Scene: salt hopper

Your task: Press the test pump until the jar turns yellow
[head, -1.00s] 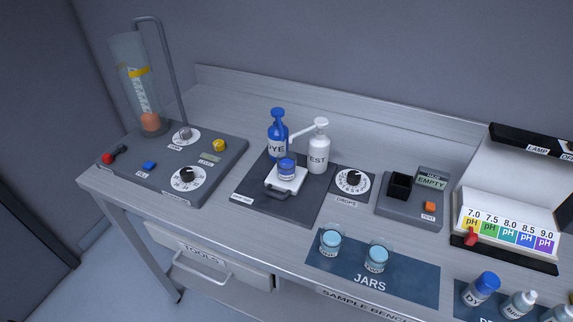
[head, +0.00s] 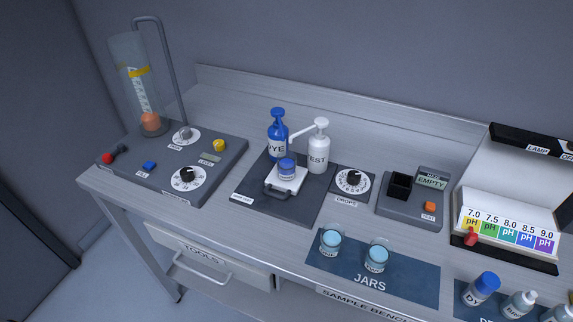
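The test pump (head: 319,152) is a white bottle with a white pump head and a spout pointing left, standing upright on a dark plate. The blue dye pump bottle (head: 278,140) stands to its left. A small jar with blue contents (head: 287,169) sits on a white sliding tray (head: 290,183) in front of the two pumps, near the test spout's end. Two more jars, a left one (head: 330,241) and a right one (head: 376,258), hold light blue liquid on the blue JARS mat (head: 412,279). Neither of my grippers is in view.
A drops dial (head: 353,181) is right of the pumps. A meter (head: 410,199) reads EMPTY. A pH colour chart (head: 508,235) stands at right, with bottles (head: 481,289) in front. A control panel with a clear cylinder (head: 137,85) is at left. The bench's front-left strip is bare.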

